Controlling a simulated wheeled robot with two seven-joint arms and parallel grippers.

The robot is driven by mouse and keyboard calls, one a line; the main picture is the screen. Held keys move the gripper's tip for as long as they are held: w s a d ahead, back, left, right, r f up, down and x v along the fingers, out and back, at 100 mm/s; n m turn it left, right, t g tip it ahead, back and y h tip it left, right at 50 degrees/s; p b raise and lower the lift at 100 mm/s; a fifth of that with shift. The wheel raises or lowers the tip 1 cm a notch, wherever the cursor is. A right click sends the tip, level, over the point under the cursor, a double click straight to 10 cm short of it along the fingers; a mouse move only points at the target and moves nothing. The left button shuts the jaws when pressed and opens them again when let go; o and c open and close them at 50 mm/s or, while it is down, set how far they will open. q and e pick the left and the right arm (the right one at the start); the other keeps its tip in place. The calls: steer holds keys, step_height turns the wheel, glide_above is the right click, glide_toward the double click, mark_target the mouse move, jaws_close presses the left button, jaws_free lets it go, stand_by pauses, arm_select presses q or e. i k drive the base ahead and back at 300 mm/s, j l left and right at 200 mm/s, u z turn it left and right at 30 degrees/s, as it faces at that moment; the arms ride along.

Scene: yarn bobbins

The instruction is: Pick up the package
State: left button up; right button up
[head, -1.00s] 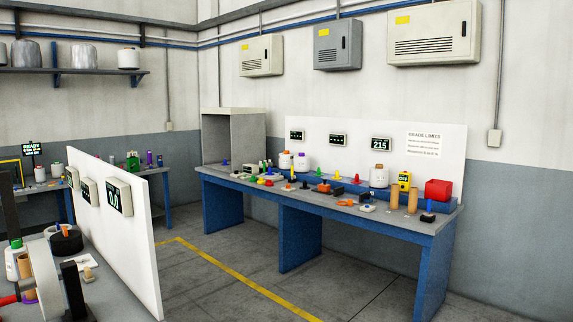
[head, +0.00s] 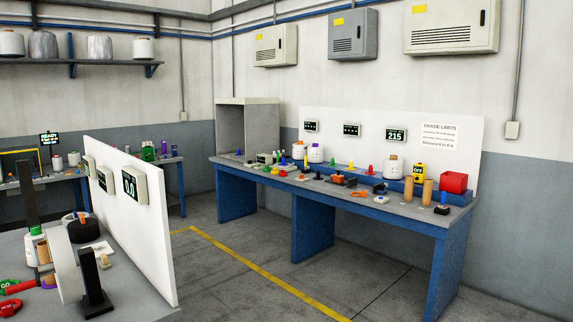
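No thing in the head view can be made out for certain as the package. A red box (head: 453,182) sits at the right end of the blue-legged workbench (head: 400,221). White bobbins or jars (head: 393,167) stand along the back of that bench, with two tan cylinders (head: 418,189) near its right end. Many small coloured items lie between them, too small to name. Neither of my grippers is in view.
A near table (head: 130,303) at lower left carries a white disc, a dark post (head: 92,278) and bobbins. A white partition (head: 150,235) stands at its edge. Open floor (head: 240,275) with a yellow line lies between the tables. A shelf (head: 85,69) hangs at upper left.

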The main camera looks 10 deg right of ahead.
mark_target(299, 149)
steer(key=i+j+z, duration=0.1)
steer(key=i+z, duration=0.35)
steer(key=i, duration=0.85)
steer(key=i+u, duration=0.1)
steer(key=i, duration=0.5)
steer(key=i+l, duration=0.15)
steer(key=i, duration=0.4)
steer(key=i+l+u, duration=0.15)
steer(key=i, duration=0.45)
steer(key=i+l, duration=0.15)
steer(key=i, duration=0.45)
steer(key=i+l+u, duration=0.15)
steer(key=i, duration=0.4)
steer(key=i+u, duration=0.15)
steer(key=i, duration=0.6)
steer(key=i+u, duration=0.1)
steer(key=i, duration=0.65)
steer(key=i+u, duration=0.15)
steer(key=i, duration=0.6)
steer(key=i+l+u, duration=0.15)
steer(key=i, duration=0.6)
steer(key=i+j+z, duration=0.1)
steer(key=i, duration=0.35)
steer(key=i+j+z, duration=0.1)
steer(key=i, duration=0.35)
steer(key=i+j+z, duration=0.1)
steer(key=i, duration=0.35)
